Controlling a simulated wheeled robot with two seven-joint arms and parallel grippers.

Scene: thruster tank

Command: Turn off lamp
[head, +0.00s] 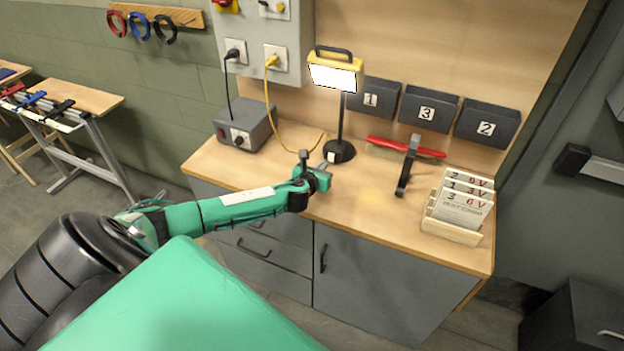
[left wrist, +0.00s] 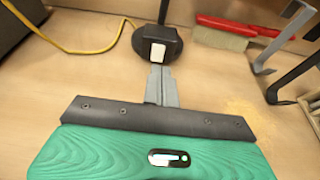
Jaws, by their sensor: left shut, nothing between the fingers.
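The lamp (head: 337,76) has a yellow head with a glowing white panel, a black pole and a round dark base on the bench. A white switch (head: 331,157) sits on the front of the base. In the left wrist view the lamp base (left wrist: 172,42) and the white switch (left wrist: 157,53) are just beyond the fingertips. My left gripper (head: 325,167) is shut and empty, close in front of the switch. It also shows in the left wrist view (left wrist: 158,72); I cannot tell whether its tips touch the switch. My right gripper is not in view.
A grey box (head: 240,123) stands left of the lamp, with a yellow cord (head: 280,134) between. A red brush (head: 385,145), a dark clamp (head: 407,167) and a wooden card holder (head: 450,232) lie to the right. Numbered bins (head: 428,110) hang behind.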

